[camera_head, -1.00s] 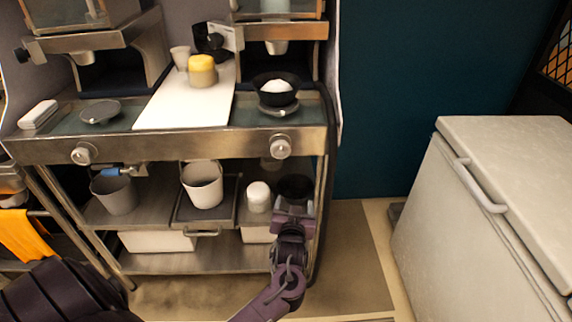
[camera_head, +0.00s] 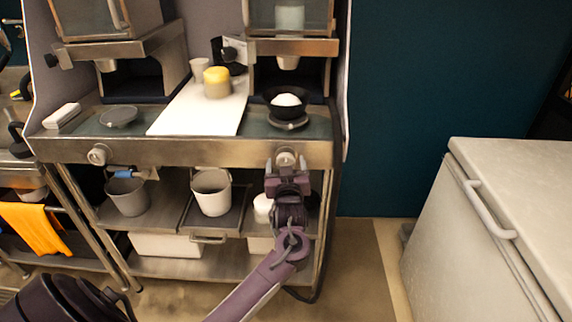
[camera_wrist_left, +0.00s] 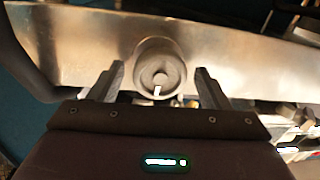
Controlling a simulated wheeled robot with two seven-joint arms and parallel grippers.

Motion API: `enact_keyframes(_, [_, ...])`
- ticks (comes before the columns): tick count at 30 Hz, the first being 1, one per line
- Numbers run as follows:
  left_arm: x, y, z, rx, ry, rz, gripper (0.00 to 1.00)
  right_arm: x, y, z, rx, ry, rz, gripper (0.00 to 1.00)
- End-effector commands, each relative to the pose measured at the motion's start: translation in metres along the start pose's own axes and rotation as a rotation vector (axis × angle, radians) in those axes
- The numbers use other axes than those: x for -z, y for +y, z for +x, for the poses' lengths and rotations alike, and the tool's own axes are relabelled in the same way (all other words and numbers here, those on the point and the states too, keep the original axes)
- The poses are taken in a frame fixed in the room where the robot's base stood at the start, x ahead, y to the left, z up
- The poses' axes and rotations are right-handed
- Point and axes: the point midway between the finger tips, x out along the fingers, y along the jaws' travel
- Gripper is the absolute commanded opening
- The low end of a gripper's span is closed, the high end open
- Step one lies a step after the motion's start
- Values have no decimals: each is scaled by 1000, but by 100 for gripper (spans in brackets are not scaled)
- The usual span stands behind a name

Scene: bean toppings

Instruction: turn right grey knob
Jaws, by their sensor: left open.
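The right grey knob (camera_head: 286,159) sits on the front metal panel of the stand, below the black bowl. My left gripper (camera_head: 287,166) is open right in front of it, with its arm rising from below. In the left wrist view the round knob (camera_wrist_left: 160,74) shows between the two open fingers of the gripper (camera_wrist_left: 158,84), one on each side with gaps. I cannot tell whether the fingertips reach past its face. The left grey knob (camera_head: 98,155) is on the same panel. My right gripper is not in view.
A black bowl (camera_head: 286,101) with white contents sits above the right knob. A white board (camera_head: 203,112) holds a yellow-topped jar (camera_head: 217,82). A grey bucket (camera_head: 211,192) stands on the shelf below. A white chest (camera_head: 500,230) stands at the right.

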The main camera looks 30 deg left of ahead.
Motion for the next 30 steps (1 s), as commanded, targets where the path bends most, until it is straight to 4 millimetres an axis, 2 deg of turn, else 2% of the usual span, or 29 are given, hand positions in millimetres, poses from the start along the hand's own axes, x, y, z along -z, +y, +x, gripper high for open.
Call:
enact_keyframes(6, [-1,0,0,0,-1,0,69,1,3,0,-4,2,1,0])
enact_keyframes(16, [-1,0,0,-1,-1,0,27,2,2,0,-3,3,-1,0])
enact_keyframes(23, [0,1,0,-2,0,19,27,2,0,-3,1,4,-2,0])
enact_keyframes(30, [2,1,0,-3,9,127,27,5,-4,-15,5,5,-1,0])
